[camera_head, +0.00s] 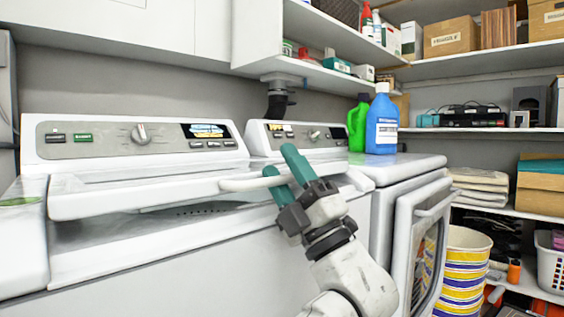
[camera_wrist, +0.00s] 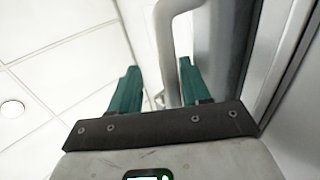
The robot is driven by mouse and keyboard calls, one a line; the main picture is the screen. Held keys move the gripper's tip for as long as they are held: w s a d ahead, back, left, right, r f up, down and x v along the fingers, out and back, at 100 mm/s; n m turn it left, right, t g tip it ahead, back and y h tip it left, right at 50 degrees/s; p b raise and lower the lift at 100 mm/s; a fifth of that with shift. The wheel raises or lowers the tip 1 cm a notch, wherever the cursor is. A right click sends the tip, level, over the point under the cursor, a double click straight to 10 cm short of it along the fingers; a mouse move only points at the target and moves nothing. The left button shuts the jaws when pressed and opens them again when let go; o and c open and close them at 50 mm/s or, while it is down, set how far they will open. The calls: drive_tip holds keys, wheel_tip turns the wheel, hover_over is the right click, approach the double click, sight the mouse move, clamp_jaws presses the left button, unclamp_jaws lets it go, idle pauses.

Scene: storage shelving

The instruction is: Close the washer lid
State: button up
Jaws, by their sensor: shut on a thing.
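The white washer lid (camera_head: 110,202) is on the left washer in the head view. It is tilted only a little up, with a dark gap under its front edge. A white bar handle (camera_head: 243,184) sticks out at the lid's right end. My gripper (camera_head: 281,163) reaches up from the lower right with its teal fingers on either side of the handle's end. In the wrist view the white bar (camera_wrist: 166,50) runs between the two fingers (camera_wrist: 157,80). My gripper is shut on the handle. The exact contact is partly hidden.
The washer's control panel (camera_head: 140,136) stands behind the lid. A second machine (camera_head: 300,134) is to its right. Green (camera_head: 358,125) and blue (camera_head: 382,122) bottles stand on a white top at the right. A striped basket (camera_head: 464,270) sits on the floor side. Shelves hang above.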

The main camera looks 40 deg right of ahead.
drive_tip(key=b+v, duration=0.2)
drive_tip(key=v, duration=0.7)
drive_tip(key=shift+s, duration=0.4)
drive_tip(key=shift+w, duration=0.1)
